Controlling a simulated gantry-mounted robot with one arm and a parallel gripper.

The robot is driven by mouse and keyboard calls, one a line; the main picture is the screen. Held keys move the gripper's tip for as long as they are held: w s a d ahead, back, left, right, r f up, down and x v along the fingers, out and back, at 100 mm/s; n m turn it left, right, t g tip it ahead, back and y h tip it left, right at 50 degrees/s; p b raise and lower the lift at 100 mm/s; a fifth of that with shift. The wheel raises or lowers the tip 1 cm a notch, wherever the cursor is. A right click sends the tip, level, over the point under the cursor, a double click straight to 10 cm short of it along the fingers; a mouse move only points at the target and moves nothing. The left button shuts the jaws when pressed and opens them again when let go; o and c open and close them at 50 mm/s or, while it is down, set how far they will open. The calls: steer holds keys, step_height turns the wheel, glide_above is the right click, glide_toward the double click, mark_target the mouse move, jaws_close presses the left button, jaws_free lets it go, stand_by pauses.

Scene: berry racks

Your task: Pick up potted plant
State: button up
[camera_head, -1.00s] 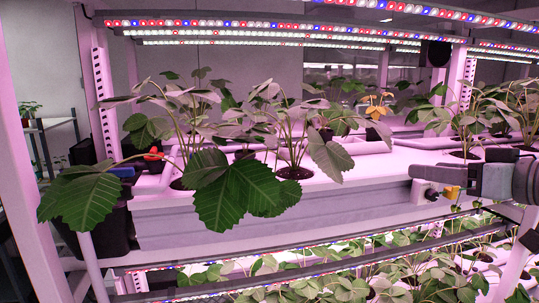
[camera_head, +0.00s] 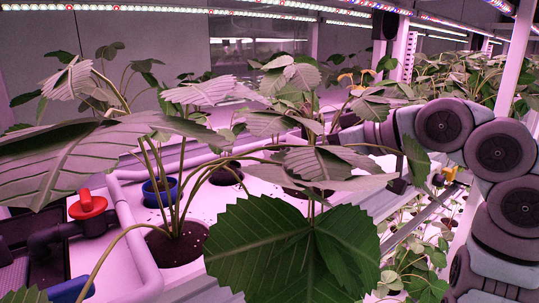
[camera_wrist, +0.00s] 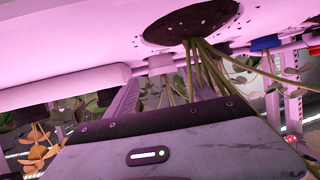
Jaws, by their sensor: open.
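A small blue pot (camera_head: 160,193) with dark soil stands on the white growing channel, left of centre in the head view. Large leaves and stems cross in front of it, so I cannot tell which foliage is its own. A blue patch, perhaps this pot, shows at the upper right in the wrist view (camera_wrist: 265,43). My gripper (camera_wrist: 160,97) is open and shows in the wrist view close to a bunch of stems (camera_wrist: 205,70) rising from a dark soil hole. In the head view its fingertips are hidden behind leaves.
A broad leafy plant (camera_head: 290,250) fills the front. A red valve (camera_head: 88,204) and pipes are at the left. An orange-leaved plant (camera_head: 358,78) stands farther back. Lower-tier plants (camera_head: 415,260) are below at the right. Foliage crowds the space around my arm.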

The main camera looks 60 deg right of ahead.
mark_target(282, 148)
steer(key=p+x, duration=0.1)
steer(key=x, duration=0.3)
steer(key=p+x, duration=0.1)
steer(key=x, duration=0.2)
steer(key=shift+w+a+r+p, duration=0.15)
steer(key=shift+r+p, duration=0.15)
jaws_close()
stand_by(0.4)
steer(key=shift+r, duration=0.1)
